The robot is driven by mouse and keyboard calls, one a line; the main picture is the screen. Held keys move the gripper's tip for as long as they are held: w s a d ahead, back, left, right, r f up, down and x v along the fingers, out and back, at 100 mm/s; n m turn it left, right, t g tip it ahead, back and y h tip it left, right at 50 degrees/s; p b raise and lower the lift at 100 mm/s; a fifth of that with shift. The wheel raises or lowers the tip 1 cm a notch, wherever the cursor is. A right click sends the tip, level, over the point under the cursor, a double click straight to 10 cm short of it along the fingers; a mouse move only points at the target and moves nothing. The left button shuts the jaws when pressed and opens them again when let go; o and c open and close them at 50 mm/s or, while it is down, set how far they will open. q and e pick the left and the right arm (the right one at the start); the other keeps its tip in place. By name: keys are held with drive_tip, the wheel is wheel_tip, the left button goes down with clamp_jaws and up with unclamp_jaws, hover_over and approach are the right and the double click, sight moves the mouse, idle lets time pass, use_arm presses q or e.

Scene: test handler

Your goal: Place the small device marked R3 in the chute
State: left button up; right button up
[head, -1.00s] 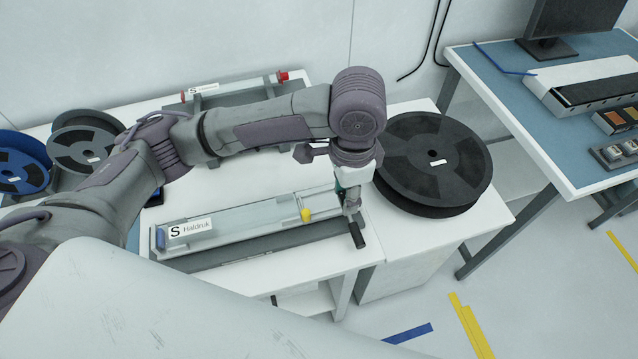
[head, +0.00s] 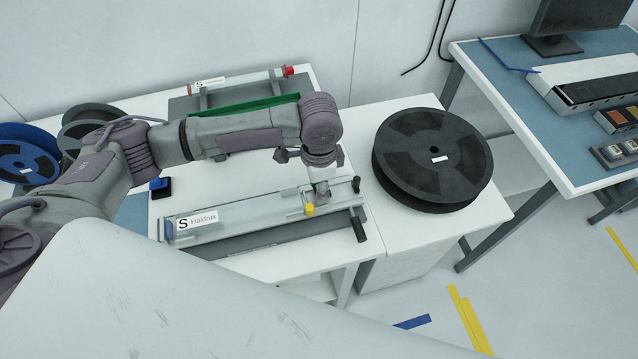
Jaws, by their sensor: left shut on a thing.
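A long grey trough with a clear top and a label reading "S Haldruk" (head: 197,221) lies along the front of the white table; I take it as the chute. It has a yellow knob (head: 309,209), a dark end knob (head: 357,184) and a black handle (head: 360,229) near its right end. My left gripper (head: 321,194) points down over this right part, just behind and right of the yellow knob. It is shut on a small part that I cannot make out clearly. No R3 marking is legible. My right gripper is not in view.
A black reel (head: 432,160) lies right of the trough. A second trough with a red end (head: 288,71) and a green strip (head: 245,107) are behind my arm. A small blue-and-black item (head: 160,187) and a blue reel (head: 24,160) are at left. A blue-topped bench (head: 530,120) stands right.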

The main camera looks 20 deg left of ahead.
use_arm(q)
drive_tip(key=shift+f, duration=0.6)
drive_tip(key=o, duration=1)
drive_tip(key=shift+o, duration=0.2)
drive_tip(key=shift+r, duration=0.5)
wheel_tip(320, 180, up, 12)
drive_tip(key=b, duration=0.2)
drive_tip(key=shift+r, duration=0.15)
